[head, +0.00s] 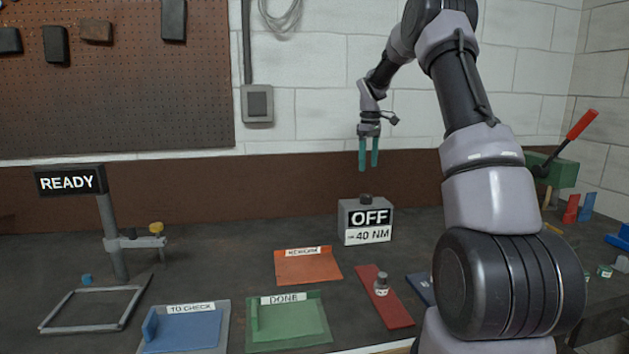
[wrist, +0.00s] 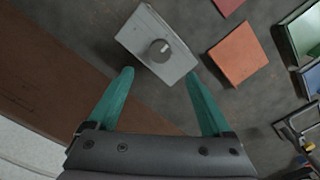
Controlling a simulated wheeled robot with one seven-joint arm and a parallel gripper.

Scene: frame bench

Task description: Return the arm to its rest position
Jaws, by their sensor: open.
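My arm (head: 490,190) rises at the right of the head view and bends over to the left, with the forearm hanging down. My gripper (head: 368,155) points down with two teal fingers apart and nothing between them. It hangs above the back of the bench, over the grey box (head: 366,219) that reads OFF and 40 NM. In the wrist view my gripper (wrist: 160,95) is open, and the grey box (wrist: 156,46) with its dark round knob lies beyond the fingertips, apart from them.
An orange REWORK tray (head: 307,267), a green DONE tray (head: 288,322) and a blue TO CHECK tray (head: 185,330) lie on the bench. A READY sign post (head: 118,240) and a grey frame (head: 95,308) stand left. A small bottle (head: 381,284) stands on a red strip (head: 384,305).

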